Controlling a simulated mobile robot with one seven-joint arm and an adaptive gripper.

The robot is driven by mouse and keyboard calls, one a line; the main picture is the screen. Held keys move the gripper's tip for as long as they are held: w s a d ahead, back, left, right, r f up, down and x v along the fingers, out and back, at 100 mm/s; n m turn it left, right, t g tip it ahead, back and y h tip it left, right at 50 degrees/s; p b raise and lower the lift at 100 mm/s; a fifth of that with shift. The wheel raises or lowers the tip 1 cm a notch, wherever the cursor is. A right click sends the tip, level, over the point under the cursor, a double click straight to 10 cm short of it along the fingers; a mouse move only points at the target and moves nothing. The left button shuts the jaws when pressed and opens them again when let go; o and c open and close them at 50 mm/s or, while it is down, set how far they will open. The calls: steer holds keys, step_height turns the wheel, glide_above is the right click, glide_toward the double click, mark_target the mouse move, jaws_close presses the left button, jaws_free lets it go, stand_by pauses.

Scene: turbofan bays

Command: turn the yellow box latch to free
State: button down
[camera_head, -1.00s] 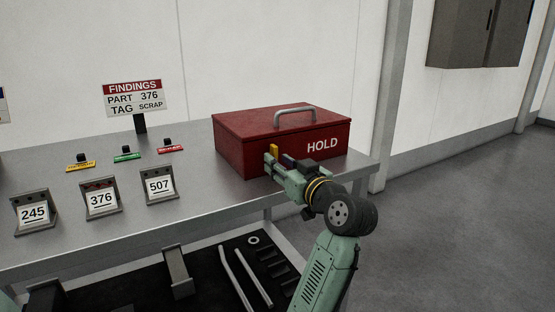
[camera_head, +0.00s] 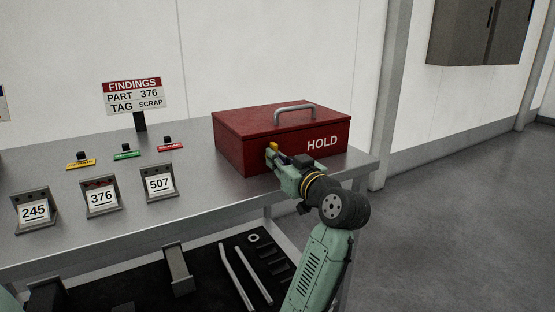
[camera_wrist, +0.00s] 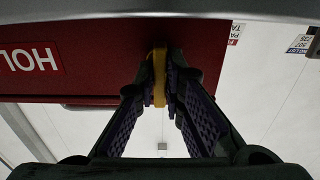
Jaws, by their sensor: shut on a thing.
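The yellow latch (camera_head: 274,146) is on the front face of the red box (camera_head: 230,148) marked HOLD, which stands closed on the grey bench. My gripper (camera_head: 272,155) is at the left part of that face, with its fingertips at the latch. In the wrist view the yellow latch (camera_wrist: 158,78) stands between the fingertips of my gripper (camera_wrist: 160,85), which is shut on it. The red box (camera_wrist: 95,75) fills the top left of that view. My fingers hide much of the latch in the head view.
Three number stands, 245 (camera_head: 34,211), 376 (camera_head: 101,197) and 507 (camera_head: 159,183), are on the bench left of the box. Behind them lie yellow, green and red tags (camera_head: 170,147). A FINDINGS sign (camera_head: 136,97) stands at the back. Bare bench (camera_head: 205,195) lies left of my gripper.

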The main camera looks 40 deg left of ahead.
stand_by(0.5)
steer(key=m+p, duration=0.2)
steer(key=m, duration=0.2)
steer(key=shift+w+d+m+p, duration=0.1)
steer(key=shift+w+m+p, duration=0.05)
steer(key=shift+m+p, duration=0.25)
steer(key=m+p, duration=0.3)
steer(key=m, duration=0.1)
steer(key=shift+w+m, duration=0.1)
steer(key=shift+m, duration=0.2)
steer(key=m+p, duration=0.7)
steer(key=m, duration=0.1)
steer(key=shift+f+p, duration=0.2)
steer(key=shift+p, duration=0.1)
steer(key=shift+f+m, duration=0.1)
steer(key=shift+m, duration=0.3)
steer(key=c, duration=1.7)
jaws_free()
